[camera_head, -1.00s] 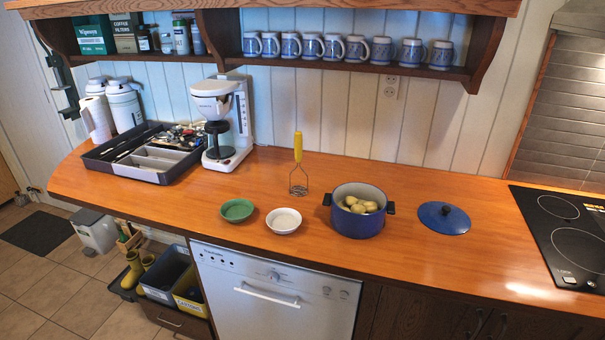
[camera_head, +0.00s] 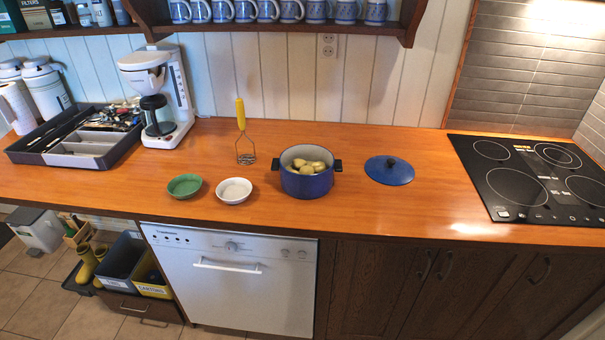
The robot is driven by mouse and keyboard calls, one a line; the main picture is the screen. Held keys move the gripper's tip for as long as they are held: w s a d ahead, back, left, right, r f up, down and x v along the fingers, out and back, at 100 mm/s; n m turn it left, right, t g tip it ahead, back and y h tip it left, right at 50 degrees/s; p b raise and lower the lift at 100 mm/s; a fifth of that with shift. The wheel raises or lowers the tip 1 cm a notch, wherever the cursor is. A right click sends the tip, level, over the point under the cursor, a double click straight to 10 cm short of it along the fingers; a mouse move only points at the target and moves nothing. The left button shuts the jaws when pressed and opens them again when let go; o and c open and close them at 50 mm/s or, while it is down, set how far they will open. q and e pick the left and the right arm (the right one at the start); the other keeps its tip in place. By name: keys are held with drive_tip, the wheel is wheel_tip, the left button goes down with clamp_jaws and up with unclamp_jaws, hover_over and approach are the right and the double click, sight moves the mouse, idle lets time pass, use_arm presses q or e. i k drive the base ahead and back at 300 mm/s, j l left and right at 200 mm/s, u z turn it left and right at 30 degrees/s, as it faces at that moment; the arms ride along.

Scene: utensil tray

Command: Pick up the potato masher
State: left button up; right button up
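The potato masher (camera_head: 241,116) stands upright on the wooden counter, its yellow handle up and its wire mashing head down on the surface. It is behind the white bowl and left of the blue pot, apart from both. The blue pot (camera_head: 307,184) holds several potatoes (camera_head: 308,166). Neither of my grippers shows in the head view.
A green bowl (camera_head: 184,186) and a white bowl (camera_head: 234,191) sit in front of the masher. The blue lid (camera_head: 390,170) lies right of the pot. A coffee maker (camera_head: 158,95) and utensil tray (camera_head: 32,161) stand left; the cooktop (camera_head: 515,190) is right. Counter (camera_head: 380,212) is clear in front of the lid.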

sight(239, 103)
drive_tip(key=i+u, duration=0.25)
drive_tip(key=i, duration=0.2)
drive_tip(key=i+u, duration=0.3)
drive_tip(key=i, duration=0.1)
